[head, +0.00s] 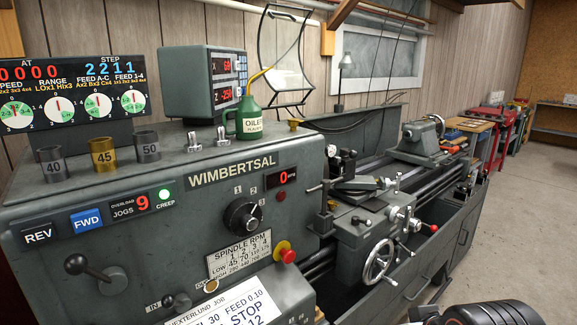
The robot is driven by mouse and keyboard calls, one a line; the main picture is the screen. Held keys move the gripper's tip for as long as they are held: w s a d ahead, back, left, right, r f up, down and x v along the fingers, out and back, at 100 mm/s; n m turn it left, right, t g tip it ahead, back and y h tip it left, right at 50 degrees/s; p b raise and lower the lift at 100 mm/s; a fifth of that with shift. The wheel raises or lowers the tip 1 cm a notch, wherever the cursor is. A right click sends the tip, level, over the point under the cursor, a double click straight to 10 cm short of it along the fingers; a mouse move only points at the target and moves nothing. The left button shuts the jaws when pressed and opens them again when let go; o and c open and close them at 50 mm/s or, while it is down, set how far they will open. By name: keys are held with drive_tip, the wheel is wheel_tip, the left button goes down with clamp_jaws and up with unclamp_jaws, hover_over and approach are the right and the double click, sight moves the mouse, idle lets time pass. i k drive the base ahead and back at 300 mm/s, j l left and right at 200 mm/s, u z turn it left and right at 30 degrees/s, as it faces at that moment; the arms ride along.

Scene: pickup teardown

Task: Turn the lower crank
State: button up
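A grey lathe (200,205) fills the left and middle of the head view. On its carriage, a larger silver handwheel (378,262) with a small handle (389,281) sits low on the front. A smaller crank (413,225) with a red-tipped handle (432,228) sits above and to the right of it. The handwheel is the lower of the two, though no label shows which is the lower crank. Nothing touches either one. My gripper's fingers are not in view; a dark ribbed part, probably of my own arm, shows at the bottom right.
A lever with a black ball (76,264) and a small knob (169,300) are on the headstock. A red stop button (287,255) sticks out left of the handwheel. Concrete floor (520,220) is open at the right. A green oiler (250,117) stands on top.

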sight(395, 214)
drive_tip(key=i+j, duration=0.1)
drive_tip(key=i+l+z, duration=0.15)
drive_tip(key=i+z, duration=0.15)
drive_tip(key=i, duration=0.15)
drive_tip(key=i+l+z, duration=0.1)
drive_tip(key=i+z, duration=0.15)
drive_tip(key=i, duration=0.2)
